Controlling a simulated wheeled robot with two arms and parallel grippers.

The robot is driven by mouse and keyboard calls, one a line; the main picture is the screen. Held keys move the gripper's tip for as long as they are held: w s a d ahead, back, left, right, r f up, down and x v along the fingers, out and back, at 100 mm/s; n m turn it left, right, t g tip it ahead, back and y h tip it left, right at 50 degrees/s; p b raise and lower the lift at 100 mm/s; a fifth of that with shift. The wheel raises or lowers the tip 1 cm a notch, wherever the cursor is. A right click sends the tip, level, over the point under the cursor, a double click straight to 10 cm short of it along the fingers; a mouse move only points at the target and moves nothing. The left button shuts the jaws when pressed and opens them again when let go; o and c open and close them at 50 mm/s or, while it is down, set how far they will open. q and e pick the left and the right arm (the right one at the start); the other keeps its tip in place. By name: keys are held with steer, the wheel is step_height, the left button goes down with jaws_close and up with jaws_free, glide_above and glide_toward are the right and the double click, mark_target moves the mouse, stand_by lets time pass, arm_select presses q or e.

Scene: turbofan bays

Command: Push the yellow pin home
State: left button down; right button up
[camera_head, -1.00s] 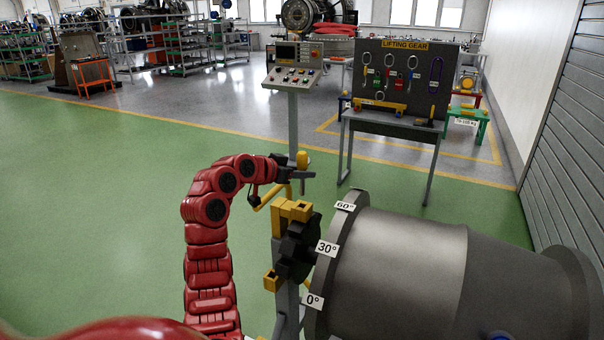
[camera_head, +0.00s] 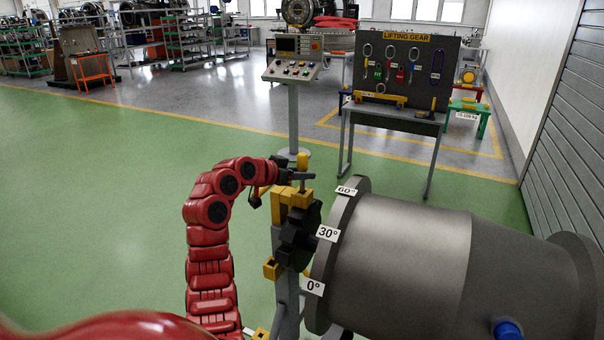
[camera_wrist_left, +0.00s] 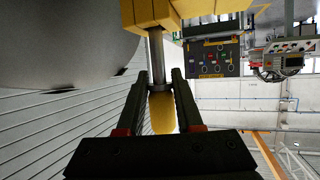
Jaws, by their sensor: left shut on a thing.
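The yellow pin has a yellow rounded head (camera_head: 303,160) and a steel shaft. My left gripper (camera_head: 303,175) is shut on it just below the head, above the yellow block (camera_head: 299,197) at the top of the upright stand. In the left wrist view the yellow head (camera_wrist_left: 163,115) is between the two dark fingers, and the bare steel shaft (camera_wrist_left: 156,60) runs to the yellow block (camera_wrist_left: 150,12). A length of shaft shows between fingers and block. The shaft's tip is hidden. My right gripper is not in view.
A large grey engine casing (camera_head: 400,260) with angle labels stands right of the block, beside a black knobbed wheel (camera_head: 301,237). Further back are a control console (camera_head: 291,70) and a lifting gear board (camera_head: 405,75). Green floor to the left is open.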

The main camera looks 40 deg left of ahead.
mark_target(301, 186)
arm_select(q)
steer(key=shift+b, duration=0.4)
stand_by(0.7)
steer(key=shift+b, duration=0.4)
stand_by(0.4)
steer(key=shift+b, duration=0.35)
steer(key=shift+f+b, duration=1.25)
steer(key=shift+f, duration=0.85)
steer(key=shift+c, duration=2.4)
jaws_free()
